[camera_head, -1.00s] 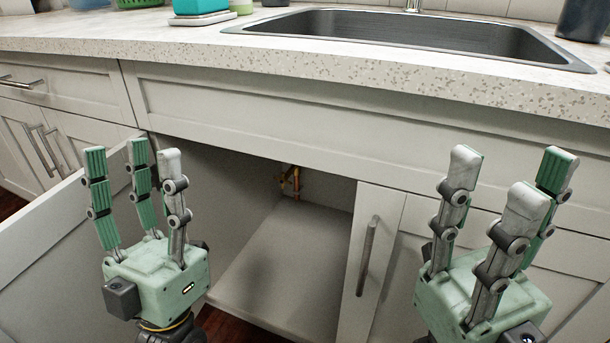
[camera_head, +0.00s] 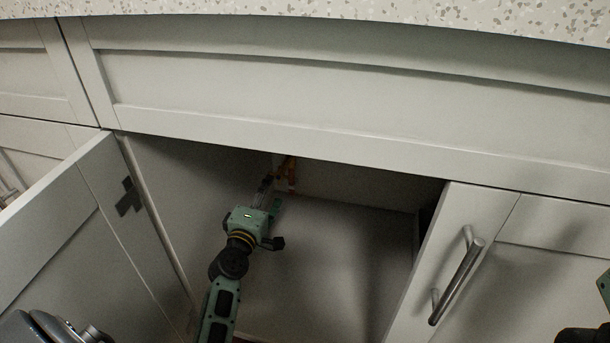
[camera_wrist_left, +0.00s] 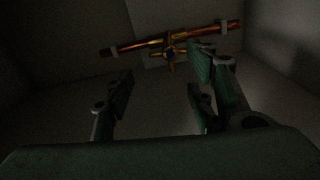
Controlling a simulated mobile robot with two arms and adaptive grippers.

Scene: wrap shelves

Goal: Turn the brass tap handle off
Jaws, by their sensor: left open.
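The brass tap (camera_head: 290,168) is on a copper pipe at the back of the open cabinet, partly hidden by my left gripper in the head view. In the left wrist view the tap (camera_wrist_left: 169,52) sits mid-pipe, dark; I cannot tell how its handle is turned. My left gripper (camera_head: 268,184) is inside the cabinet, just in front of and below the tap. In the left wrist view the left gripper's (camera_wrist_left: 163,82) fingers are spread and empty, with the tap beyond them. My right gripper (camera_head: 604,288) shows only partly at the right edge; its fingers are hidden.
The left cabinet door (camera_head: 75,235) stands open. The right door (camera_head: 470,265) with a bar handle (camera_head: 457,280) bounds the opening on the right. The cabinet floor (camera_head: 330,260) is bare. The drawer front (camera_head: 300,95) and countertop (camera_head: 330,12) overhang above.

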